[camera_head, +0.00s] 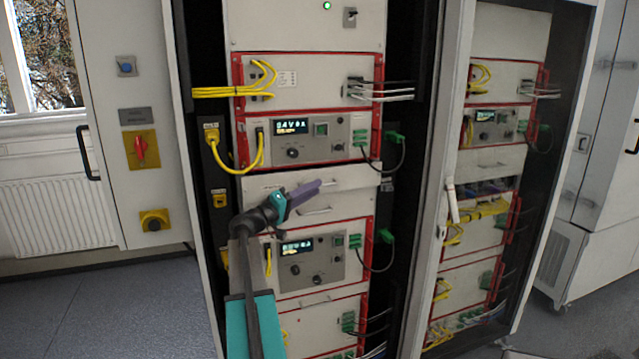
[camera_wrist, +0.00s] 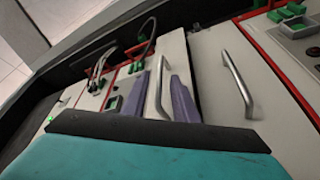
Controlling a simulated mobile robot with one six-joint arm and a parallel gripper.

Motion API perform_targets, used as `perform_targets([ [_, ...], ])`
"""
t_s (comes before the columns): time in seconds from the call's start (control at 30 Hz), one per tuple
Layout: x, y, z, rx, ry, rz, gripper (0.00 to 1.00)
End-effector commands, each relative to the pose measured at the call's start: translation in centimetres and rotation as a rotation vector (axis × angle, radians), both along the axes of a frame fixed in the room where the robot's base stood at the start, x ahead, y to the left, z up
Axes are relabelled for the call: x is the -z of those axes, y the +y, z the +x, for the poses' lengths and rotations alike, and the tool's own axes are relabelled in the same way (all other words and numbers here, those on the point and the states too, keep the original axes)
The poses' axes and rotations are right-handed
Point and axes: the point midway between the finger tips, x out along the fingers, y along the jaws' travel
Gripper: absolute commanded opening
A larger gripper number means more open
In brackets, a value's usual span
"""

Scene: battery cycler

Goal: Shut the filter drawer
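Two flat, pale drawer fronts lie one above the other in the middle of the left rack. In the head view the upper front (camera_head: 345,177) seems to stand a little forward; my gripper (camera_head: 316,184) hides its handle. The lower front shows a bar handle (camera_head: 315,211). No label naming the filter drawer is readable. In the wrist view, turned sideways, the two purple fingers of my gripper (camera_wrist: 161,75) are apart, one on each side of the upper handle (camera_wrist: 158,95). I cannot tell whether they touch it. The lower handle (camera_wrist: 236,82) is to the right, outside the fingers.
Red-framed modules sit above (camera_head: 310,140) and below (camera_head: 305,258) the drawers. Yellow cables (camera_head: 235,168) hang at the left and dark cables with green plugs (camera_head: 392,137) at the right. An open rack door (camera_head: 440,200) stands right of the rack.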

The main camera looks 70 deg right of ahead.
Motion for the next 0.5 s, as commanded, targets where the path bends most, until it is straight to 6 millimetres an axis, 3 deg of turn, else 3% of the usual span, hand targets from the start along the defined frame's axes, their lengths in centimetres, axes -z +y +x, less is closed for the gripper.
perform_targets([
  [0.2, -0.6, -2.0, -1.2, 0.001, 0.000, 0.001, 0.26],
  [0.5, -0.6, -2.6, -1.6, -0.001, 0.000, 0.000, 0.26],
])
